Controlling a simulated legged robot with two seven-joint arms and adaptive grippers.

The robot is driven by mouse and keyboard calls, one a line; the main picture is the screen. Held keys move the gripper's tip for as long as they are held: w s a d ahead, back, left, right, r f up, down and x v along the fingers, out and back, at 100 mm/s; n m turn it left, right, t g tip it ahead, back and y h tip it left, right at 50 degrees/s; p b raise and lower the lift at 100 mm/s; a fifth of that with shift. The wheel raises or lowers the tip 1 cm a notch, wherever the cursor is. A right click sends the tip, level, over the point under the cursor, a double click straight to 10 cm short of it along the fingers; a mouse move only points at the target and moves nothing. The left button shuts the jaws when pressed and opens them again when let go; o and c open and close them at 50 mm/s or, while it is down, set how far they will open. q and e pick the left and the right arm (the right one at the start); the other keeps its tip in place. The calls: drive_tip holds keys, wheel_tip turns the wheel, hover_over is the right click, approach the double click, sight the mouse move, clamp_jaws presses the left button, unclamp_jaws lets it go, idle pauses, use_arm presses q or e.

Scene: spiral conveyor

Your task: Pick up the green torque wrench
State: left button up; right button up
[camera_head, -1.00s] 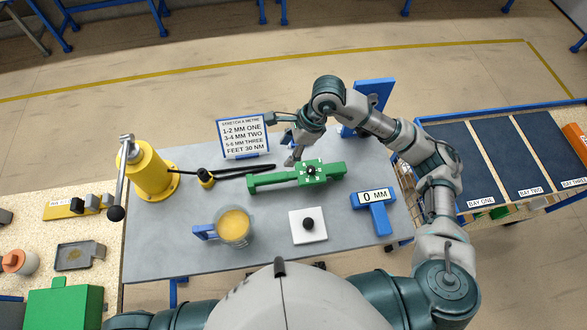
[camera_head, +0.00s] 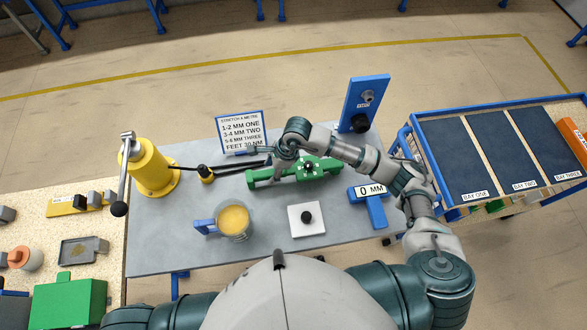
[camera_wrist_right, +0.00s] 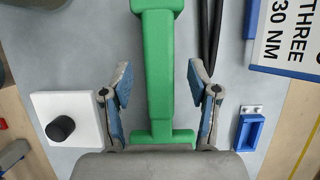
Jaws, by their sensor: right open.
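A long green tool, taken as the green torque wrench (camera_head: 318,170), lies on the grey table, with a dotted block near its middle. My right gripper (camera_head: 268,163) is over its left part, and my right wrist hides some of it. In the right wrist view the green bar (camera_wrist_right: 160,65) runs between the two blue-padded fingers of my right gripper (camera_wrist_right: 160,85). The fingers are open, with a gap on each side of the bar. The bar's crosspiece is close to the palm. My left gripper is not in view.
Two black bars (camera_head: 240,170) lie close behind the tool, by a yellow pump (camera_head: 153,170). A sign (camera_head: 242,132), blue stand (camera_head: 363,104), blue gauge (camera_head: 374,207), white knobbed plate (camera_head: 306,220) and yellow-filled mug (camera_head: 234,221) stand around. A bay trolley (camera_head: 470,198) is at right.

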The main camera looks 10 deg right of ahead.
drive_tip(key=shift+f, duration=0.6)
drive_tip(key=shift+d+f, duration=0.1)
drive_tip(key=shift+f, duration=0.1)
drive_tip(key=shift+d, duration=0.2)
drive_tip(key=c, duration=0.6)
drive_tip(key=shift+a, duration=0.2)
drive_tip(key=c, duration=0.4)
drive_tip(key=shift+a, duration=0.25)
clamp_jaws()
drive_tip(key=shift+w+d+r, duration=0.1)
drive_tip(key=shift+d+r, duration=0.1)
drive_tip(key=shift+r, duration=0.2)
wheel_tip(320, 180, up, 9)
drive_tip(key=shift+f+b, duration=0.15)
drive_tip(key=shift+b, duration=0.2)
drive_tip(key=shift+a+r, duration=0.15)
drive_tip(key=shift+r, duration=0.1)
